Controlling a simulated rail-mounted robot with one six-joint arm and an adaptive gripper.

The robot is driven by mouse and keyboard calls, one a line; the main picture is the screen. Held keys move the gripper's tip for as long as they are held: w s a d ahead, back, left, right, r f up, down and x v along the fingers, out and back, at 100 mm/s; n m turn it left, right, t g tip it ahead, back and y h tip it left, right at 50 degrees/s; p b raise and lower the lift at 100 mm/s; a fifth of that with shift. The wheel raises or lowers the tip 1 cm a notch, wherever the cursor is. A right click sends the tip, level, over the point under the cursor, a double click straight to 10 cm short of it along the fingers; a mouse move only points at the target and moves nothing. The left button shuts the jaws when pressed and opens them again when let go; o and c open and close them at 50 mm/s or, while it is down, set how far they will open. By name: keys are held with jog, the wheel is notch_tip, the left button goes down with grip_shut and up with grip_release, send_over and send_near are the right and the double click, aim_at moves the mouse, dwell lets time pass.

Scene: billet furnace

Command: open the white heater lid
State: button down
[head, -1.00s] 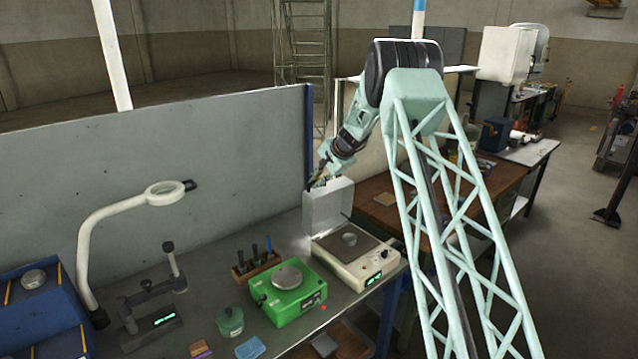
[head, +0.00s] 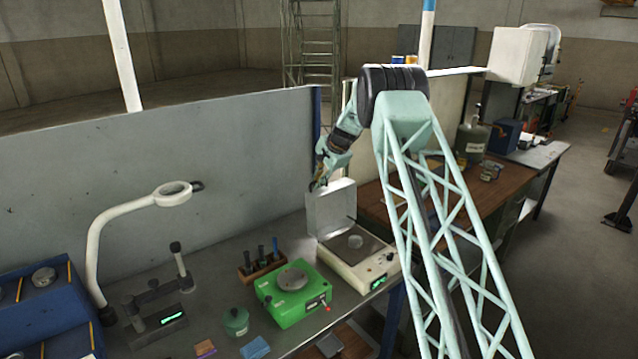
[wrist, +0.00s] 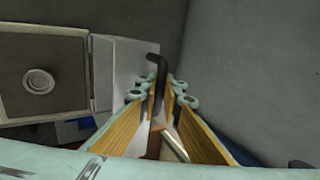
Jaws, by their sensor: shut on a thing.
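The white heater (head: 338,263) stands on the bench with its top plate and a round disc (head: 355,241) uncovered. Its white lid (head: 331,209) stands raised, close to upright, along the heater's back left side. My gripper (head: 319,184) is at the lid's upper edge, shut on its dark handle. In the wrist view my gripper (wrist: 160,112) has its two wood-coloured pads on either side of the black bent handle (wrist: 157,72). The lid (wrist: 118,70) shows pale beside the fingers, and the heater's top with its disc (wrist: 38,81) is at left. The exact contact is partly hidden.
A green hotplate device (head: 292,293) and a small tool rack (head: 262,267) stand left of the heater. A grey partition (head: 150,170) runs behind the bench, close to my gripper. A white magnifier lamp (head: 172,194) stands at left. A brown workbench (head: 505,185) is at right.

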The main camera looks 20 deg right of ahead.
jog(key=shift+w, duration=0.1)
dwell(0.4)
jog(key=c, duration=2.9)
grip_release()
jog(key=shift+o, duration=0.2)
jog(key=shift+r, duration=0.1)
jog(key=v, duration=1.1)
jog(key=shift+s+r, duration=0.2)
jog(key=shift+r, duration=0.15)
jog(key=shift+r, duration=0.1)
